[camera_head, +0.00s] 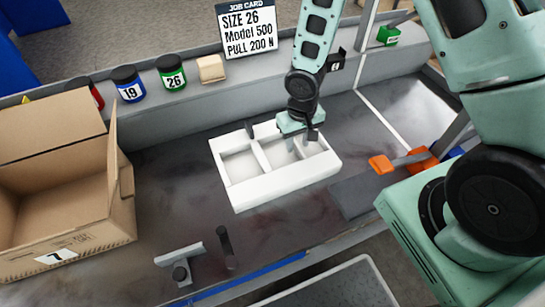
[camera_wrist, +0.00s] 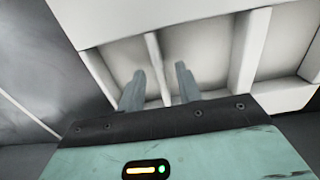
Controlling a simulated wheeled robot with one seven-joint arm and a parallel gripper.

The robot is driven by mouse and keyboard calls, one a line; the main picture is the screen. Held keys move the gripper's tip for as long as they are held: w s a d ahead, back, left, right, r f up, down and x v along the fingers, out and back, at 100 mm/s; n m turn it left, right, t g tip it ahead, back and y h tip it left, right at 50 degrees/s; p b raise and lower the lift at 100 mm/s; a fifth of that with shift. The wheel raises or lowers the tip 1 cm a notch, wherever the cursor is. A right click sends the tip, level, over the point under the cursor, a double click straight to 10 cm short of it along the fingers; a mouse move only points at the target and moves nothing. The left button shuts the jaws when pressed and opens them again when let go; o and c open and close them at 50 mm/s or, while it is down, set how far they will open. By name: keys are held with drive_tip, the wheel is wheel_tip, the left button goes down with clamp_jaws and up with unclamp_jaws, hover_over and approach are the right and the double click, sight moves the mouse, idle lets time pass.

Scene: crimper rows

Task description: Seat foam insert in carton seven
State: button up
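The white foam insert (camera_head: 282,181), a block with several open compartments, lies on the dark bench in the middle of the head view. It also fills the upper part of the wrist view (camera_wrist: 245,55). Carton seven (camera_head: 70,243), an open brown box with a "7" label, stands at the left, apart from the insert. My gripper (camera_head: 297,144) is over the insert's right half, pointing down. In the wrist view its two fingers (camera_wrist: 160,88) are apart, with a thin divider wall showing between them. Whether the fingers touch the wall cannot be told.
A grey ledge at the back holds jars marked 19 (camera_head: 128,87) and 26 (camera_head: 171,76), a tan block (camera_head: 211,69) and the job card (camera_head: 247,30). An orange-handled tool (camera_head: 400,160) lies right of the insert. A small metal fixture (camera_head: 181,262) stands at the front left.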

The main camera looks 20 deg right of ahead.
drive_tip(key=shift+f, duration=0.2)
clamp_jaws()
drive_tip(key=shift+r, duration=0.15)
